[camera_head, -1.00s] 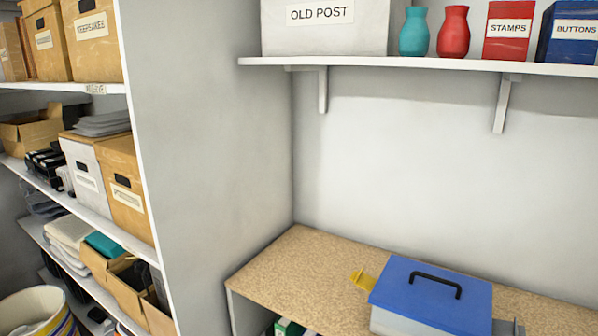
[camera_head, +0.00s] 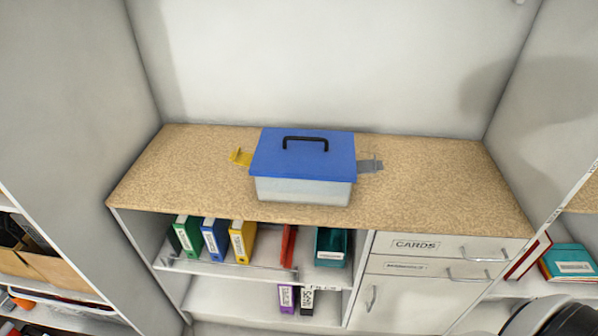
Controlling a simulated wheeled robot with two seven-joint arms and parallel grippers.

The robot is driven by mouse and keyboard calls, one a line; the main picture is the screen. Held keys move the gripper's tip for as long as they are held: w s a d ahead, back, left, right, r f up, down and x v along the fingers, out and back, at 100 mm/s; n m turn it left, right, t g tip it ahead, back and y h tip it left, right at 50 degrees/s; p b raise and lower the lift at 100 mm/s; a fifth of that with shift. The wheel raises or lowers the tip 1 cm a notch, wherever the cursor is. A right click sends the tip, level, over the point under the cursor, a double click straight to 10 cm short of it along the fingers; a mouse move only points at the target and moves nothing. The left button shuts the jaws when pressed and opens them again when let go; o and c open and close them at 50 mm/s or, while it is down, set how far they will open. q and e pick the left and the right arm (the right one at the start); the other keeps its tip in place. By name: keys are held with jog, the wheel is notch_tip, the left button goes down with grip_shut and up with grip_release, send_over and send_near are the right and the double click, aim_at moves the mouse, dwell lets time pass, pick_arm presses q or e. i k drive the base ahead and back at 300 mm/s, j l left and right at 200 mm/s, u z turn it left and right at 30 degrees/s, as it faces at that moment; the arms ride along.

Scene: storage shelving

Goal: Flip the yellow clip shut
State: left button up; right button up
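A box with a blue lid (camera_head: 300,158) and a pale, see-through body (camera_head: 300,190) stands on the speckled tan countertop. A black handle lies on top of the lid. The yellow clip (camera_head: 240,157) sticks out flat from the box's left side, folded outward. A grey clip (camera_head: 370,165) sticks out from the right side in the same way. Neither gripper is in view. A dark and white rounded part, probably mine, shows at the bottom right corner.
The countertop (camera_head: 430,185) is clear on both sides of the box. Below it are shelves with several coloured binders (camera_head: 215,240), a drawer labelled CARDS (camera_head: 415,245) and a cupboard door. Walls close in the counter at left, back and right.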

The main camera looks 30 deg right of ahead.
aim_at(239, 158)
jog(key=i+j+z, duration=0.5)
jog(key=j+z, duration=0.2)
jog(key=i+j+z, duration=0.15)
jog(key=j+z, duration=0.2)
jog(key=i, duration=0.4)
